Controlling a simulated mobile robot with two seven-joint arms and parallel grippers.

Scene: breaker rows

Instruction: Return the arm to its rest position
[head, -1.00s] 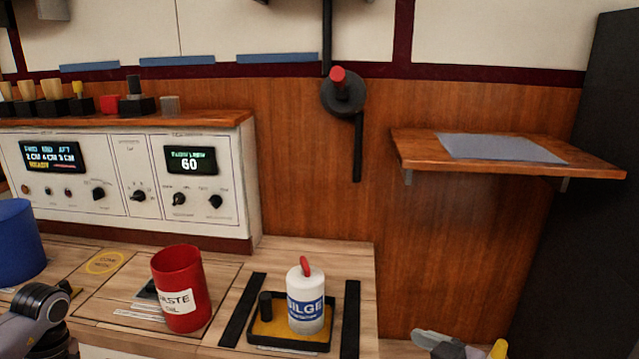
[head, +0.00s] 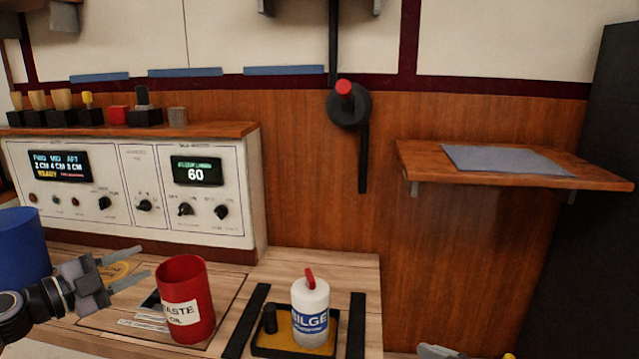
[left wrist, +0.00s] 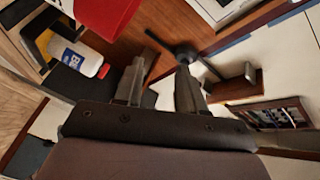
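My left gripper (head: 118,271) is at the left of the head view, over the counter between the blue container and the red waste oil cup. Its two fingers are spread apart with nothing between them. The left wrist view also shows the gripper (left wrist: 160,80) with its fingers apart and empty. Part of my right gripper (head: 465,353) shows at the bottom edge of the head view; most of it is cut off, and I cannot tell its state.
A red waste oil cup (head: 184,300) stands just right of my left gripper. A white bilge bottle (head: 311,312) stands in a black-rimmed tray (head: 262,350). A blue container (head: 20,250) is at far left. A control panel (head: 130,190) stands behind; a wooden shelf (head: 420,165) is at right.

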